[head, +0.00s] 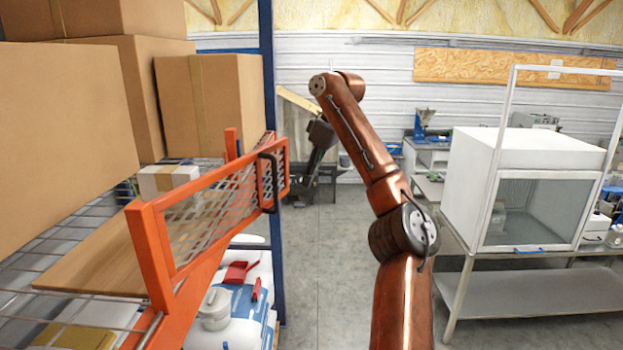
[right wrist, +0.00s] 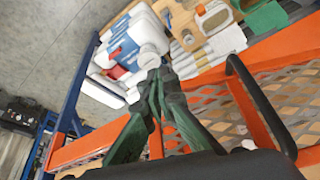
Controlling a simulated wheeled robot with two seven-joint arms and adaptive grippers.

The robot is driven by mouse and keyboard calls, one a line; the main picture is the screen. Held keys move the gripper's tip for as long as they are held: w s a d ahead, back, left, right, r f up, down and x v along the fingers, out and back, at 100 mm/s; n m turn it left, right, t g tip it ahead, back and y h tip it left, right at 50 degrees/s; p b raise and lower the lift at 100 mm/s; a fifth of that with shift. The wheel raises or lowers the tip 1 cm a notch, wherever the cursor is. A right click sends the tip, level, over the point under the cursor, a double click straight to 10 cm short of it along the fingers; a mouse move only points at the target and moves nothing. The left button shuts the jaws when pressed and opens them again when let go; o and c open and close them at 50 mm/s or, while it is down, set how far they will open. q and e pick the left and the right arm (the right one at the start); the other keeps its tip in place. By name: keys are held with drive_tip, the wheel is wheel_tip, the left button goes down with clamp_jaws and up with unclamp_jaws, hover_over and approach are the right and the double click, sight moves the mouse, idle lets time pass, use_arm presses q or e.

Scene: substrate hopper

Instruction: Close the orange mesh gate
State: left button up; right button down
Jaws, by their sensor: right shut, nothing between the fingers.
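The orange mesh gate (head: 203,183) stands along the shelf front at the left of the head view. Its black handle (head: 268,184) is at the far end, by the blue upright. I cannot tell how wide any gap at that end is. In the right wrist view the gate's orange frame (right wrist: 285,50) and the handle (right wrist: 262,108) are at the right. My right gripper (head: 300,185) is beyond and right of the handle, apart from it. Its green fingers (right wrist: 160,82) are shut and empty. My left gripper is not in view.
Cardboard boxes (head: 207,105) and a wooden board (head: 100,262) sit on the wire shelf. White containers (head: 235,315) stand below the gate. A blue upright (head: 268,70) rises at the shelf's end. A white cabinet (head: 480,160) stands right. The floor between is clear.

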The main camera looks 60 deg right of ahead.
use_arm(q)
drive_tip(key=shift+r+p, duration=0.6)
drive_tip(key=shift+p, duration=0.3)
use_arm(e)
drive_tip(key=w+a+f, duration=0.1)
drive_tip(key=w+f, duration=0.3)
drive_tip(key=w, duration=0.1)
drive_tip(key=shift+w, duration=0.25)
drive_tip(key=shift+d, duration=0.1)
